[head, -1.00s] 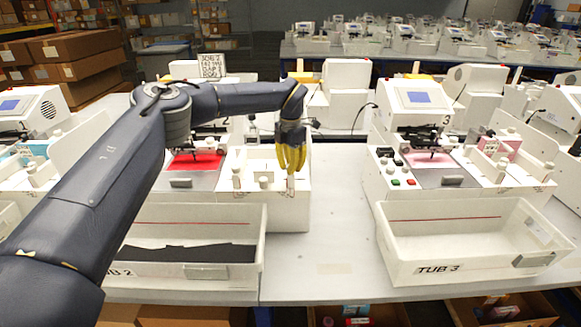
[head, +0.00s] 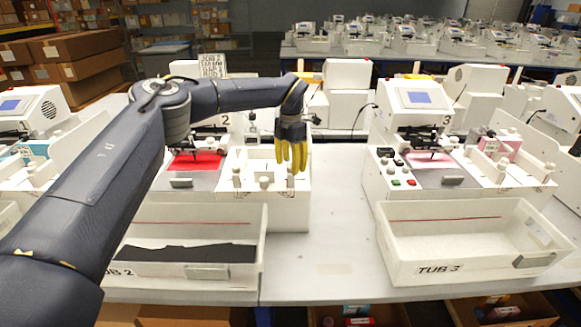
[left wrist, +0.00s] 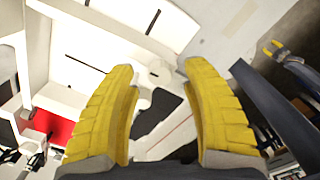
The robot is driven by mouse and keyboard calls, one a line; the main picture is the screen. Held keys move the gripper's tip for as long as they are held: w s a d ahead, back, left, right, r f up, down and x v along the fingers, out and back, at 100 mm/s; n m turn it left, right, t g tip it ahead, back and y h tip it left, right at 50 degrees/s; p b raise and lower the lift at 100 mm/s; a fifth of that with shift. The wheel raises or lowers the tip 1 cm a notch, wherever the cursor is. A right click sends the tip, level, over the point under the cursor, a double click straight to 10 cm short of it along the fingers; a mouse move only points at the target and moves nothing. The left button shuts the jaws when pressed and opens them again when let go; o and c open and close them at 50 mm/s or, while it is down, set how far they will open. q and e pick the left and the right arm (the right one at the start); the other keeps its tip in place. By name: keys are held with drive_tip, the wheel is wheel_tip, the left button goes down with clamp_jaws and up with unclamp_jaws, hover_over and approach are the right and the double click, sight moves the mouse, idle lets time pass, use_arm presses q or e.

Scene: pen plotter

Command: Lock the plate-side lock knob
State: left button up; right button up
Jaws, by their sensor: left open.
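Plotter 2 stands at centre left in the head view, with a red pad (head: 195,161) and a white deck (head: 250,160) right of it. Small white knobs stand along the deck's front: a left one (head: 236,176), a middle one (head: 264,182) and a right one (head: 292,184). Which is the plate-side lock knob I cannot tell. My left gripper (head: 292,168) is over the deck's right end, just above the right knob, with yellow fingers pointing down. In the left wrist view its fingers (left wrist: 156,75) are apart and empty, with white parts beyond.
An open white tub (head: 190,222) holding dark material is in front of plotter 2. Tub 3 (head: 465,240) and plotter 3 (head: 415,150) are to the right. Bare table (head: 335,220) lies between.

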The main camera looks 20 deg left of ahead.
sight(291, 166)
use_arm(q)
wheel_tip(291, 166, up, 11)
drive_tip(key=shift+f, duration=0.15)
idle(0.4)
